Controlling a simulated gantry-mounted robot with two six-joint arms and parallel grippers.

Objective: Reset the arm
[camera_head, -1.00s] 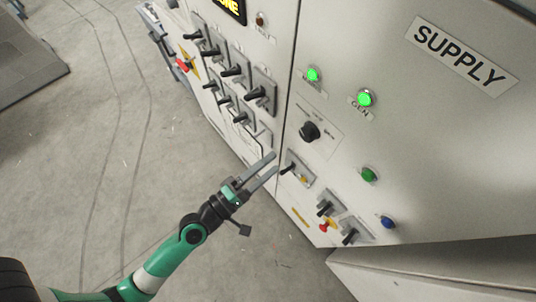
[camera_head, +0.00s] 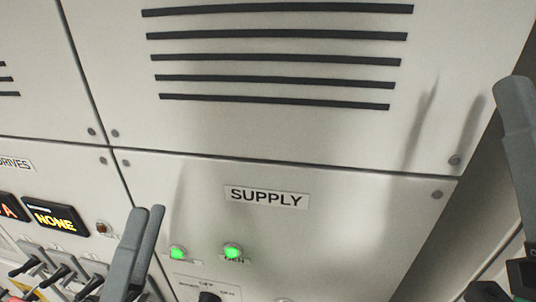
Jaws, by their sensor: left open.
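My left gripper (camera_head: 147,212) stands upright at the lower left, its two grey fingers pointing up in front of the panel. It is open, and nothing shows between the fingers. My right gripper (camera_head: 516,95) is partly in view at the right edge. One grey finger shows clearly and the rest is cut off, so its opening cannot be judged. Both grippers look apart from the panel, and their wrists are mostly out of the picture.
The pale cabinet has a SUPPLY label (camera_head: 267,197), two lit green lamps (camera_head: 232,251), and a black knob (camera_head: 208,298). Several black toggle switches (camera_head: 60,272) and a display reading NONE (camera_head: 55,217) are at the lower left. Dark vent slots (camera_head: 275,59) are above.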

